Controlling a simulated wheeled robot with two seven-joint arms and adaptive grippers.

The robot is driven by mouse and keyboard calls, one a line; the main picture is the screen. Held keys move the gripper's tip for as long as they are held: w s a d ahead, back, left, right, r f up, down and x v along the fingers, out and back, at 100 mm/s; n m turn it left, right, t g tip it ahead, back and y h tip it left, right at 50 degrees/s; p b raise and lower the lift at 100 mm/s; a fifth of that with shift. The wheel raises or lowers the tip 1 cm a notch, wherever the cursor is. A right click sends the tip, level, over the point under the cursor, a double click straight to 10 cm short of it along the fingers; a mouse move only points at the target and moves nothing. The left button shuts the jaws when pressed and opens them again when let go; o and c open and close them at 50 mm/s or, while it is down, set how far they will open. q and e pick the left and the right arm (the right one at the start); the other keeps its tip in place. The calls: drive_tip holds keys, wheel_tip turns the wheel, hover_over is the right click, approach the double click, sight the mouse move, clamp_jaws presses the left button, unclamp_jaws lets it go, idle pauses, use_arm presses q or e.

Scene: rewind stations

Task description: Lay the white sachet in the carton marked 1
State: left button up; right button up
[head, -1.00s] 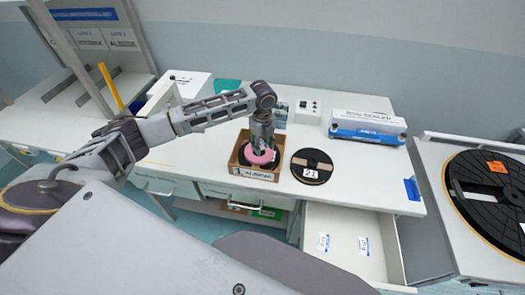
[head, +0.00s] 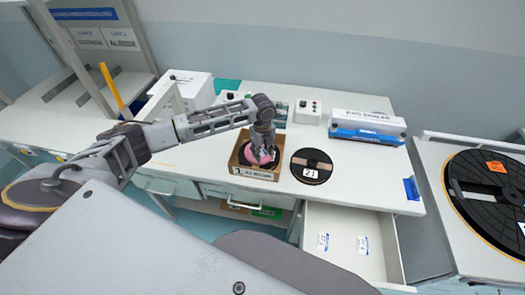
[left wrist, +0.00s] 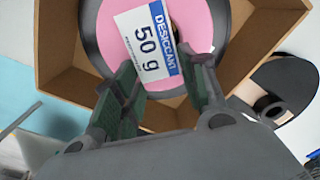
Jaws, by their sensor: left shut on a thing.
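The open cardboard carton (head: 254,174) stands on the white bench; its front label is too small to read surely. A reel with a pink face (left wrist: 198,25) lies inside it. The white sachet (left wrist: 148,42), printed "DESICCANT 50 g" with a blue band, shows over the pink face in the left wrist view. My left gripper (head: 264,149) reaches down into the carton area, tilted. In the left wrist view its fingers (left wrist: 166,72) are shut on the sachet's near end. I cannot tell whether the sachet touches the reel. My right gripper is not in view.
A black reel marked 21 (head: 312,160) lies just right of the carton. A white-and-blue sealer (head: 367,125) and a small control box (head: 307,112) stand behind. An open drawer (head: 345,240) juts out in front at the right.

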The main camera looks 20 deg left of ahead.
sight(263, 155)
use_arm(q)
drive_tip(key=shift+f, duration=0.1)
drive_tip(key=o, duration=1)
drive_tip(key=shift+r+b, duration=0.7)
drive_tip(key=shift+r, duration=5.7)
